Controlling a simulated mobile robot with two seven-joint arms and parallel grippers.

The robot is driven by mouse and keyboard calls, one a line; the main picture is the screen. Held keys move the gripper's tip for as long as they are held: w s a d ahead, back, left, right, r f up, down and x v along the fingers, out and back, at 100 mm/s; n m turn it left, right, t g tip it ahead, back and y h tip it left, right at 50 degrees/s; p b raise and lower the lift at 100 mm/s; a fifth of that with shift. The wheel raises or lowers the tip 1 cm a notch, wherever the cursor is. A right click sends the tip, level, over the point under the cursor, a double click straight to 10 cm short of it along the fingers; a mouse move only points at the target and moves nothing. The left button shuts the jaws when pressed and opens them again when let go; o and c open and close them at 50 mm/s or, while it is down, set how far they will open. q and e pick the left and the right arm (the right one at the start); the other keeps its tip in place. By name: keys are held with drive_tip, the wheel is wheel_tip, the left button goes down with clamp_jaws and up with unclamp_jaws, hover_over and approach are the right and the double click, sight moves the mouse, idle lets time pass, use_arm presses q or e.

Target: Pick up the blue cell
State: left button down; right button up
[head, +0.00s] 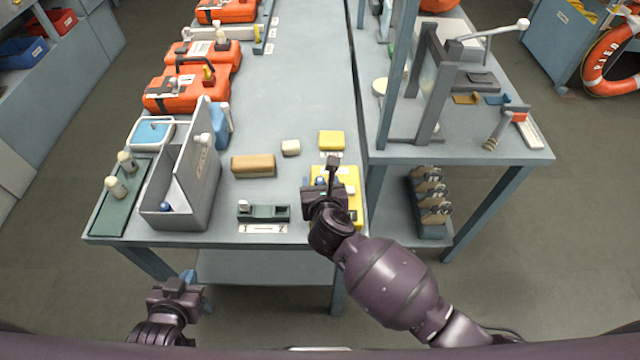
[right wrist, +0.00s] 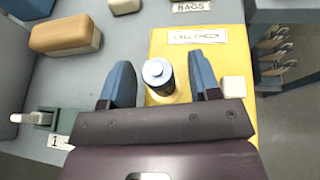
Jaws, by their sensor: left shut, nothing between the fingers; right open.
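The blue cell (right wrist: 158,77) is a short cylinder with a pale blue top and a dark body. It stands upright on the yellow mat (right wrist: 217,55) and appears between the fingers of my right gripper (right wrist: 160,82), with a gap on each side. In the head view the right gripper (head: 328,182) is over the yellow mat (head: 352,185) and hides most of the cell; only a bit of blue (head: 320,181) shows. My left gripper (head: 182,284) is shut and empty, low in front of the table's front left edge.
A white block (right wrist: 234,89) is on the mat, right of the right finger. A dark green holder (head: 264,212) lies left of the mat. A brown block (head: 253,166) and a yellow block (head: 331,140) are behind. A grey box (head: 190,180) stands further left.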

drive_tip(key=shift+w+f, duration=0.15)
drive_tip(key=shift+w, duration=0.15)
drive_tip(key=c, duration=1)
